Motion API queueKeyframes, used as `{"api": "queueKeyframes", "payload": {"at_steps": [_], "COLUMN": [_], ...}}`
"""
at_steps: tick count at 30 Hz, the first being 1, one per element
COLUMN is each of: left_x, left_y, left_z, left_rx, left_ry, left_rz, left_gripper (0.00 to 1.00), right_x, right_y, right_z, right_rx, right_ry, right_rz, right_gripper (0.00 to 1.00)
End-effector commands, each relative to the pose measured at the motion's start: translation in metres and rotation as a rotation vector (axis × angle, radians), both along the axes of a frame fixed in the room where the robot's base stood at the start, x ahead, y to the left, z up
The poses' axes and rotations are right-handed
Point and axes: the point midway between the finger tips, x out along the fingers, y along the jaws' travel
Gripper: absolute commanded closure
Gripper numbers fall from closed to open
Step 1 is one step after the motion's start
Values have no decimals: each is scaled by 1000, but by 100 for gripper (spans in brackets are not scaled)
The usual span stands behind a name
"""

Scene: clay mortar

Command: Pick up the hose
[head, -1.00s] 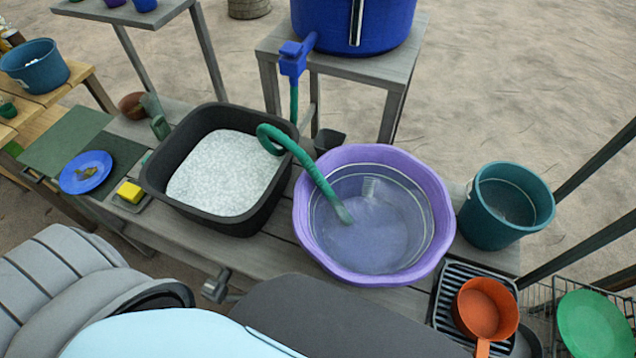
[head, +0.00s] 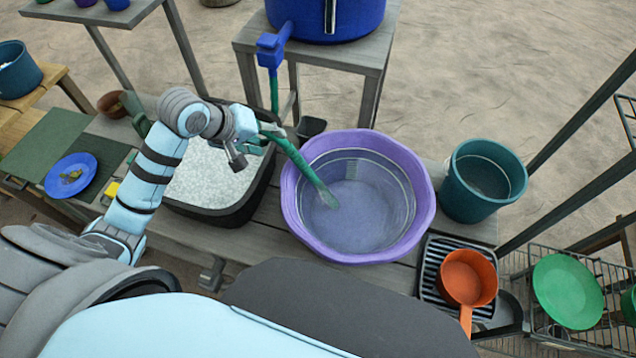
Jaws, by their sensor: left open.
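The green hose (head: 299,162) runs from the blue tap of the barrel, bends over and ends inside the purple basin (head: 428,205), its tip over the basin's floor. My left gripper (head: 266,135) is at the upper bend of the hose, above the right side of the black tub. It is open, with the hose close to its fingers. The wrist hides part of the bend, and I cannot tell whether the fingers touch the hose. My right gripper is not in view.
The black tub (head: 237,216) with white grainy material lies under my left arm. A teal bucket (head: 483,182) stands right of the basin. An orange pan (head: 468,278) rests on a drying rack. The blue barrel (head: 345,20) stands behind on a stool.

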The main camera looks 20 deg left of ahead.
Motion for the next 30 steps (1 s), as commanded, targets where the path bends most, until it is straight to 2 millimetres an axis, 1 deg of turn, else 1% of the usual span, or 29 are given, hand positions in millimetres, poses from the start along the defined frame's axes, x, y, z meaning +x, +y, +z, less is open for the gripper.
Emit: {"api": "queueKeyframes", "payload": {"at_steps": [1,3,6,11,14,15,18,21,26,30], "left_x": [5,16,30,42,47,50,60,63,63,63], "left_y": [-5,-10,-15,-18,-20,-21,-24,-25,-25,-25], "left_z": [-13,-30,-51,-69,-86,-94,-109,-114,-113,-113], "left_rx": [-8,-10,-6,-2,-2,-3,-3,1,2,2], "left_ry": [4,5,6,4,5,6,3,2,2,3], "left_rz": [2,0,-2,-2,-3,-2,-3,-4,-3,-3], "left_gripper": [53,53,53,53,53,53,53,53,53,76], "right_x": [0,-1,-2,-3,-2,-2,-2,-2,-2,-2], "right_y": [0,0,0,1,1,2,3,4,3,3], "right_z": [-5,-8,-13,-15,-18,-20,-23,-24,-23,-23], "right_rx": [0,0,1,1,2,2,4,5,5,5], "right_ry": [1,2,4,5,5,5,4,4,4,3], "right_rz": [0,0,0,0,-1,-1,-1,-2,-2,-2], "right_gripper": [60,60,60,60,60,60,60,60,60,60]}}
